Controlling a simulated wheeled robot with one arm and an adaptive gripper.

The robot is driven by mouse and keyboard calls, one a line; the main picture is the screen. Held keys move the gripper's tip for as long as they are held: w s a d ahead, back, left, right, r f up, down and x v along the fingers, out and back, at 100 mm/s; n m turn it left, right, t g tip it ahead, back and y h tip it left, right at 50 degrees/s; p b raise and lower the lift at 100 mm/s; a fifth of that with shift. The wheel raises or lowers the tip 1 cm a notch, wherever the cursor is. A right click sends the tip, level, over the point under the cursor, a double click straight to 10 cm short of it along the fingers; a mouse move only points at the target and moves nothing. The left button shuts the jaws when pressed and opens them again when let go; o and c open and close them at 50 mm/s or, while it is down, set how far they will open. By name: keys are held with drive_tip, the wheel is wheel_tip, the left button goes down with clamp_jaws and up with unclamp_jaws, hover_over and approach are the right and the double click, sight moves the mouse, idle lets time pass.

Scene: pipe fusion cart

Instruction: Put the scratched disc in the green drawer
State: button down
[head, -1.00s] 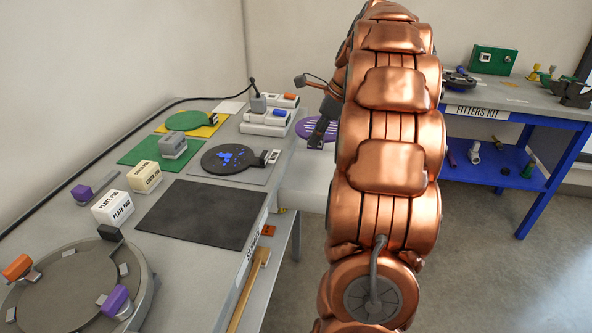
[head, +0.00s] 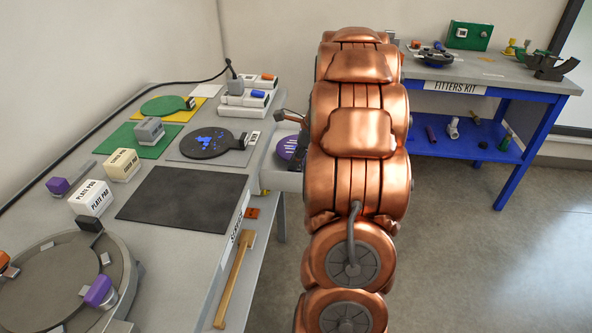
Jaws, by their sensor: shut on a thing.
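A purple disc with pale lines across its face (head: 289,147) shows to the left of my arm. My gripper (head: 303,145) is dark, mostly hidden behind my copper arm, and shut on this disc at its right side. The disc is just over or in a pale open drawer (head: 281,181) that sticks out from the bench's right side; I cannot tell whether it touches the drawer. No green shows on the visible part of this drawer. A black disc with blue blotches (head: 207,143) lies on a grey pad, and a green disc (head: 164,106) on a yellow pad.
The bench holds a dark mat (head: 182,198), a cream plate pad block (head: 122,164), a white one (head: 91,197), and a round clamp fixture (head: 50,285). A blue fitters kit table (head: 480,115) stands at the back right. The floor between is clear.

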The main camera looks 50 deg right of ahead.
wheel_tip(320, 180, down, 4)
drive_tip(key=shift+r, duration=0.15)
drive_tip(key=c, duration=1.4)
unclamp_jaws()
drive_tip(key=shift+r, duration=0.1)
drive_tip(key=v, duration=1.2)
drive_tip(key=shift+w, duration=0.1)
